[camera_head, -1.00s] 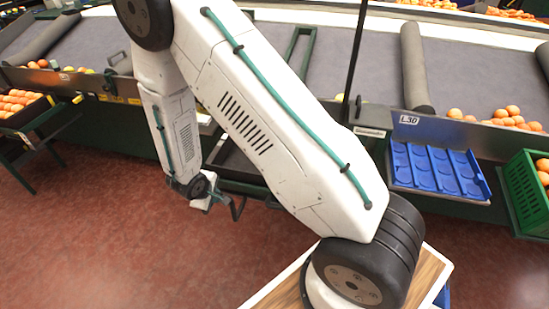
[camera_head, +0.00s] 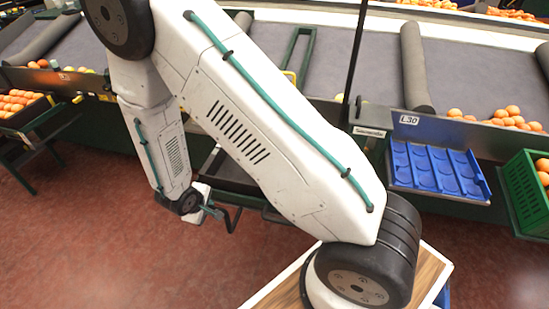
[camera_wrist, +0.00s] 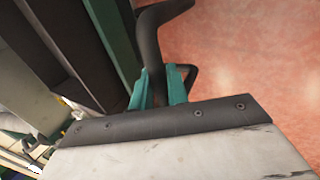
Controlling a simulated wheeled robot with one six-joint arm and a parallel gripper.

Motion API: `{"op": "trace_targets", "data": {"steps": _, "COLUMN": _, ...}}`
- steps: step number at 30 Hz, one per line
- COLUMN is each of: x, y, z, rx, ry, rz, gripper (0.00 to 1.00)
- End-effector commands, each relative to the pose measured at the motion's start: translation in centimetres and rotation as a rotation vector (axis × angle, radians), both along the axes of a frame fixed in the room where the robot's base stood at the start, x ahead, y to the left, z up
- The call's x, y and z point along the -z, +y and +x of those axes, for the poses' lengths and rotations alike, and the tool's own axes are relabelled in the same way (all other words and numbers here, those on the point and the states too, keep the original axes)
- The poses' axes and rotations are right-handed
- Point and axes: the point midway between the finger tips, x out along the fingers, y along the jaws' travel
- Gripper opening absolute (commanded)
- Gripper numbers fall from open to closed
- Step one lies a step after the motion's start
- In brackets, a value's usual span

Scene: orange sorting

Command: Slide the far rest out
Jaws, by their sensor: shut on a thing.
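The far rest (camera_head: 236,183) is a dark frame under the conveyor edge, left of the middle in the head view and partly hidden behind my arm. Its dark bent handle (camera_head: 236,217) sticks out over the red floor. My gripper (camera_head: 216,211) is at this handle, small and partly hidden by my wrist in the head view. In the wrist view, the teal fingers of my gripper (camera_wrist: 162,84) are shut on the dark handle (camera_wrist: 150,45), with one finger on each side. The dark rails of the rest lie to the left there.
A blue tray (camera_head: 398,177) sits under the L30 label at the right, beside a green crate (camera_head: 517,192) of oranges. The grey conveyor (camera_head: 462,70) runs across the back. A rack of oranges (camera_head: 30,125) stands at the left. The red floor (camera_head: 90,220) in front is clear.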

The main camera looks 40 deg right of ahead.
Motion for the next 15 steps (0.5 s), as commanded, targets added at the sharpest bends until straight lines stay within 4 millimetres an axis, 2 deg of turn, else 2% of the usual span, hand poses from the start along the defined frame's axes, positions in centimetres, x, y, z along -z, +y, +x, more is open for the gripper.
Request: {"op": "trace_targets", "data": {"steps": 15, "x": 0.0, "y": 2.2, "z": -1.5, "rx": -0.002, "ry": 0.0, "rz": 0.002, "gripper": 0.0}}
